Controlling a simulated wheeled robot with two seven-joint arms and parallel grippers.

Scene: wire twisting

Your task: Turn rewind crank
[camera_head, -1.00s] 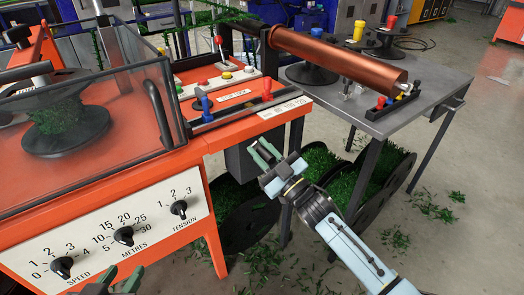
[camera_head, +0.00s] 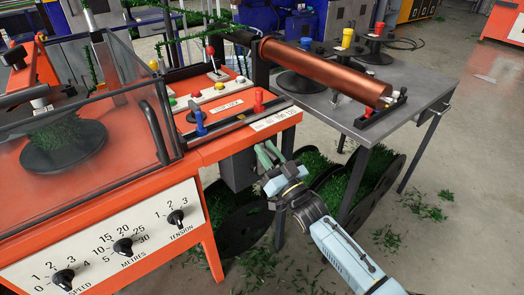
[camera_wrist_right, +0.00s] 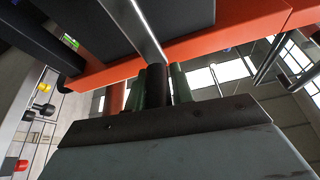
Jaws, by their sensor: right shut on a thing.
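The orange winding machine (camera_head: 120,190) stands at the left in the head view. My right gripper (camera_head: 268,154) is just below the machine's right end, beside a dark box (camera_head: 238,170) under it. In the right wrist view my right gripper (camera_wrist_right: 158,85) has its two green fingers on either side of a dark cylindrical handle (camera_wrist_right: 157,84), shut on it. This appears to be the rewind crank's grip. A silver bar (camera_wrist_right: 138,22) runs above it. In the head view the crank is not clearly visible behind the fingers. My left gripper is out of view.
A grey table (camera_head: 425,100) at the right carries a copper roll (camera_head: 320,70) and several spools. Large black reels with green material (camera_head: 370,180) stand under it. Green clippings lie on the floor. A clear guard (camera_head: 90,140) covers the machine's left part.

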